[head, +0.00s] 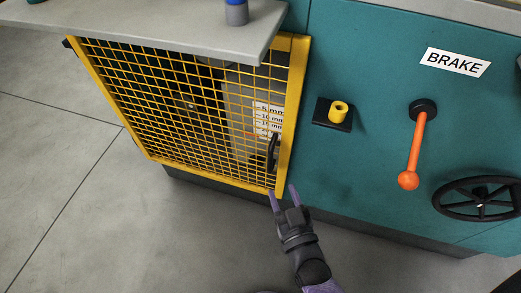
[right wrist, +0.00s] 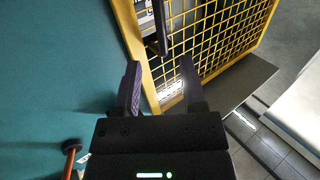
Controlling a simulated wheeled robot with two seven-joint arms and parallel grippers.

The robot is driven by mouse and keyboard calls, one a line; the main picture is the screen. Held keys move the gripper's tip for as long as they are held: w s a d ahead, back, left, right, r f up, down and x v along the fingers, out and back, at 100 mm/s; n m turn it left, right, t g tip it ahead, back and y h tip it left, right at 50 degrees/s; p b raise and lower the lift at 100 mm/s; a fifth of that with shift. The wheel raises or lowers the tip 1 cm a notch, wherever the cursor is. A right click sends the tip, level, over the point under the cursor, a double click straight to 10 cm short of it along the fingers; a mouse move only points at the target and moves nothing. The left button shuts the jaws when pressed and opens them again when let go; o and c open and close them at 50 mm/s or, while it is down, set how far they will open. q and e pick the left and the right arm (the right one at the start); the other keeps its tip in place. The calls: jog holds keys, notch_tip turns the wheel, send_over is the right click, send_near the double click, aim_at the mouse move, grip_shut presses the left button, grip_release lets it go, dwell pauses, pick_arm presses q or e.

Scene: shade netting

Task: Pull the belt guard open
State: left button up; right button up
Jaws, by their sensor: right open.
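The belt guard (head: 290,120) is a yellow frame with wire mesh at the left of the teal machine in the head view. Its right edge lies alongside the teal panel; I cannot tell whether there is a gap. A black handle (head: 272,152) stands upright on the mesh near that edge. My right gripper (head: 283,193) is open and empty at the guard's lower right corner, below the handle. In the right wrist view, the yellow frame (right wrist: 131,35) and the dark handle (right wrist: 160,25) show beyond the open fingers. My left gripper is not in view.
A grey shelf (head: 150,28) with a blue-topped cylinder (head: 236,12) overhangs the guard's top. Right of the guard are a yellow knob (head: 338,111), an orange brake lever (head: 415,145) and a black handwheel (head: 480,200). The floor (head: 60,150) left of the guard is clear.

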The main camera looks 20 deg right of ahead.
aim_at(271, 164)
jog(key=w+b, duration=0.1)
jog(key=w, duration=0.2)
jog(key=w+b, duration=0.1)
jog(key=w, duration=0.2)
jog(key=w+b, duration=0.1)
jog(key=w, duration=0.1)
jog(key=shift+w+f+b, duration=0.3)
jog(key=shift+w+b, duration=0.05)
jog(key=shift+w, duration=0.05)
jog(key=shift+w+r, duration=0.1)
jog(key=shift+w, duration=0.2)
jog(key=shift+r, duration=0.15)
jog(key=c, duration=0.5)
grip_shut()
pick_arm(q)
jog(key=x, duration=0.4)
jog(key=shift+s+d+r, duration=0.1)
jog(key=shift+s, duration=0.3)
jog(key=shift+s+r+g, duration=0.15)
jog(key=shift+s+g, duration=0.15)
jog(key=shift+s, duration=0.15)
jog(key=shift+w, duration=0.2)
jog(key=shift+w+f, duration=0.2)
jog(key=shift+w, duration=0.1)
